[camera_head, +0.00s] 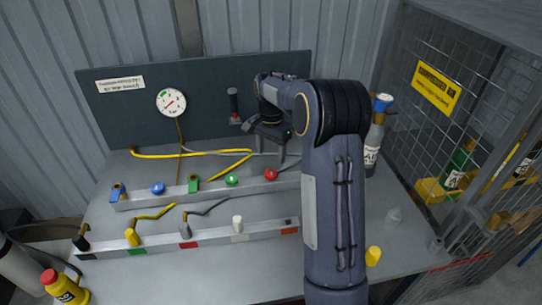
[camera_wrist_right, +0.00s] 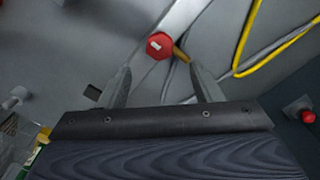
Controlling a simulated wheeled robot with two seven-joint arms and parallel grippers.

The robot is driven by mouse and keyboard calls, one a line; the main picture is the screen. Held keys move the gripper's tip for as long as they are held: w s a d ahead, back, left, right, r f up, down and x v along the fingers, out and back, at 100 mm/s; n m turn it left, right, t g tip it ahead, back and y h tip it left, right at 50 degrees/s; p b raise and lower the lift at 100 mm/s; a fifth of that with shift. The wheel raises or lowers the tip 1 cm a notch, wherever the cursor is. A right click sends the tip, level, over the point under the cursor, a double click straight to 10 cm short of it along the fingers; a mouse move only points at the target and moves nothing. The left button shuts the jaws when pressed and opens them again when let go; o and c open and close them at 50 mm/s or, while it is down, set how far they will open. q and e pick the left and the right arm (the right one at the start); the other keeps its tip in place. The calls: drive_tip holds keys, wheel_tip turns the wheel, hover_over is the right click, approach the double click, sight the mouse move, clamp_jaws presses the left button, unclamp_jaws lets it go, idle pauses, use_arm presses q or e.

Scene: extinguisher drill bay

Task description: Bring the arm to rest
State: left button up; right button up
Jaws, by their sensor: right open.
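My right arm (camera_head: 335,200) reaches from the bottom right over the bench, and its gripper (camera_head: 268,152) hangs above the back part of the bench, before the dark back panel. In the right wrist view the two fingers of the gripper (camera_wrist_right: 161,82) are spread apart with nothing between them. A red hexagonal knob (camera_wrist_right: 159,45) shows beyond the fingertips, apart from them. The red knob (camera_head: 270,174) also shows in the head view, at the right end of the rear rail. My left gripper is not in view.
The rear rail (camera_head: 210,188) carries blue and green fittings; the front rail (camera_head: 200,240) carries several nozzles. Yellow and grey hoses (camera_head: 190,154) lie behind. A blue-topped bottle (camera_head: 376,140) stands right of my arm, near a wire cage (camera_head: 450,130). The front bench is mostly clear.

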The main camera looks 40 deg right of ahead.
idle(0.5)
drive_tip(key=s+a+r+n+t+y, duration=0.1)
drive_tip(key=s+a+r+n, duration=0.3)
drive_tip(key=s+a, duration=0.4)
drive_tip(key=s+a+r+n+t+y, duration=0.2)
drive_tip(key=s+a+r+n+t, duration=0.1)
drive_tip(key=s+a, duration=0.6)
drive_tip(key=s+r+n, duration=0.1)
drive_tip(key=s+n, duration=0.1)
drive_tip(key=s, duration=0.1)
drive_tip(key=shift+s+a+n+t, duration=0.2)
drive_tip(key=shift+n+t, duration=0.1)
drive_tip(key=shift+n, duration=0.1)
drive_tip(key=s+a+f+n, duration=0.1)
drive_tip(key=s, duration=0.1)
drive_tip(key=s+a+f+n, duration=0.1)
drive_tip(key=s+a, duration=0.1)
drive_tip(key=s+a+f+n+t, duration=0.1)
drive_tip(key=s+a, duration=0.1)
drive_tip(key=shift+s+f+n+y, duration=0.2)
drive_tip(key=shift+n+y, duration=0.1)
drive_tip(key=shift+y, duration=0.1)
drive_tip(key=shift+c, duration=0.3)
